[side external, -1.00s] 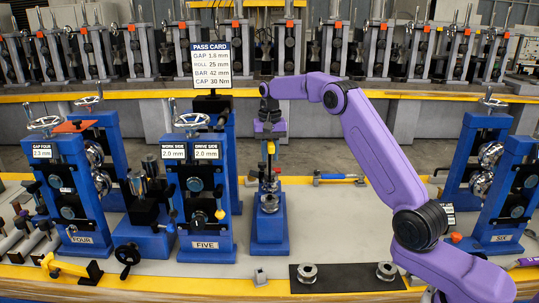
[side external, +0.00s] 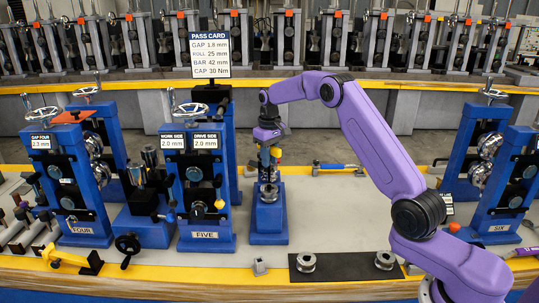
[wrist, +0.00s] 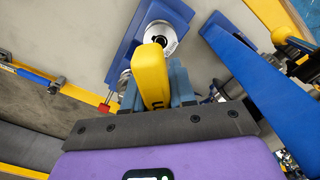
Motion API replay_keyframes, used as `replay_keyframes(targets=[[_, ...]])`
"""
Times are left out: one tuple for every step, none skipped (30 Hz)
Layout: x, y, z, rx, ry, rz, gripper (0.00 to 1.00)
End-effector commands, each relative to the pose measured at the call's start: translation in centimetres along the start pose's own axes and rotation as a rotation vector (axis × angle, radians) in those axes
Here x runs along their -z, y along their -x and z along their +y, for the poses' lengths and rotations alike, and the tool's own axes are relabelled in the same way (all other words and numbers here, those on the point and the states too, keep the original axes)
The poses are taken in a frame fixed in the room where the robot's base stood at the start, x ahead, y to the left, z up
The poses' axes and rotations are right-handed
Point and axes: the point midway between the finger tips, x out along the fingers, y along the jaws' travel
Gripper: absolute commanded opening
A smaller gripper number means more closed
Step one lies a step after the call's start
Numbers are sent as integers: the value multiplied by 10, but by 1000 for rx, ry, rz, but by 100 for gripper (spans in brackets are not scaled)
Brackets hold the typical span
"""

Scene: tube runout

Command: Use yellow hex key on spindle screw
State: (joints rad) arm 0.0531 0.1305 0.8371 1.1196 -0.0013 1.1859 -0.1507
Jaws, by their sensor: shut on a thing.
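My gripper (side external: 270,155) is shut on a yellow handle (wrist: 152,75), which I take for the hex key's. The handle also shows in the side view (side external: 276,152), just above the small blue stand (side external: 268,225). A round silver metal part (side external: 268,192) sits on that stand. In the wrist view the silver part (wrist: 160,37) lies just beyond the handle, on the blue base (wrist: 178,12). The key's tip and the spindle screw are hidden or too small to make out, so I cannot tell whether they touch.
Stand FIVE (side external: 206,220) is close on the left, with the pass card (side external: 209,52) behind it. A black mat (side external: 335,268) with two silver rolls lies in front. Stand SIX (side external: 500,190) is far right.

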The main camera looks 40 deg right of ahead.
Motion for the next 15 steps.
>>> replay_keyframes(targets=[[0, 0, 0, 0, 0, 1, 0], [0, 0, 0, 0, 0, 1, 0], [0, 1, 0, 0, 0, 1, 0], [0, 1, 0, 0, -1, 1, 0], [0, 1, 0, 0, -1, 1, 0], [0, 1, 0, 0, -1, 1, 0], [0, 1, 0, 0, -1, 1, 0], [0, 1, 0, 0, -1, 1, 0], [0, 0, 0, 0, -1, 1, 0], [0, 0, 0, 0, -1, 1, 0], [0, 0, 0, 0, -1, 1, 0], [0, -1, 0, 0, -1, 0, 0], [0, -1, 0, 0, -1, 0, 0], [0, -2, 0, 0, -1, 0, 0], [0, -3, 0, 0, -1, 0, 0]])
